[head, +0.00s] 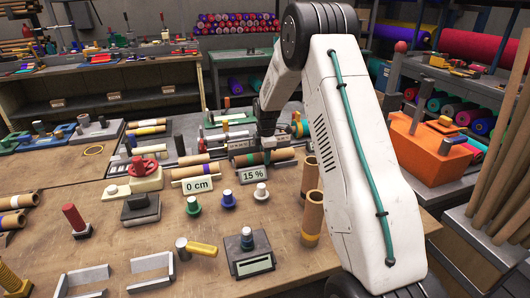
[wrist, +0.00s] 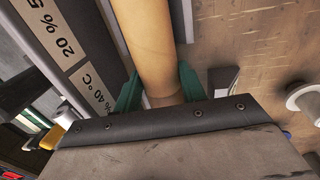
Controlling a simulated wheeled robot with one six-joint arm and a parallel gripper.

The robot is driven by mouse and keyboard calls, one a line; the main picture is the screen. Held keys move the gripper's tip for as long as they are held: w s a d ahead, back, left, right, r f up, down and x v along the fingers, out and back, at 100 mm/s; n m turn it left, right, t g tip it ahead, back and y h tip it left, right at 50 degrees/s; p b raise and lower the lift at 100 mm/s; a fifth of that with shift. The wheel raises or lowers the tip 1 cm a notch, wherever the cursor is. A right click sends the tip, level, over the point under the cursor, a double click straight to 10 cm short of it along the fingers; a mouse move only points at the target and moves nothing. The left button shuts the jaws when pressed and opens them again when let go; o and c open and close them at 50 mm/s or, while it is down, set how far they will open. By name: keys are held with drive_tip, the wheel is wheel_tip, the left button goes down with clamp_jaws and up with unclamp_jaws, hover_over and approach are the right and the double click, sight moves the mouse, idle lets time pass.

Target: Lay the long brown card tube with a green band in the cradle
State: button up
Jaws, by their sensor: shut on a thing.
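My gripper (head: 267,156) is at the middle of the bench, its lower part small in the head view. In the wrist view its two teal fingers (wrist: 158,92) are shut on a tan-brown card tube (wrist: 147,40), one finger on each side. The tube runs away from the gripper toward the top of that view. In the head view a brown tube (head: 245,160) lies across under the fingers. Green shows there, but I cannot tell band from fingers. I cannot make out for certain which piece is the cradle.
Labelled grey strips (wrist: 85,75) run beside the tube. Signs reading 0 cm (head: 196,184) and 15 % (head: 254,174) stand in front. Upright tubes (head: 312,213), small knobs, a scale (head: 250,254) and metal brackets (head: 152,265) occupy the near bench. Bare wood shows between them.

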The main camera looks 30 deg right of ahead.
drive_tip(key=shift+f, duration=0.6)
idle(1.1)
drive_tip(key=o, duration=1.4)
drive_tip(key=shift+r, duration=0.1)
drive_tip(key=r, duration=0.5)
drive_tip(key=s+r, duration=0.1)
drive_tip(key=r, duration=0.1)
drive_tip(key=shift+a+r, duration=0.1)
drive_tip(key=shift+r, duration=0.15)
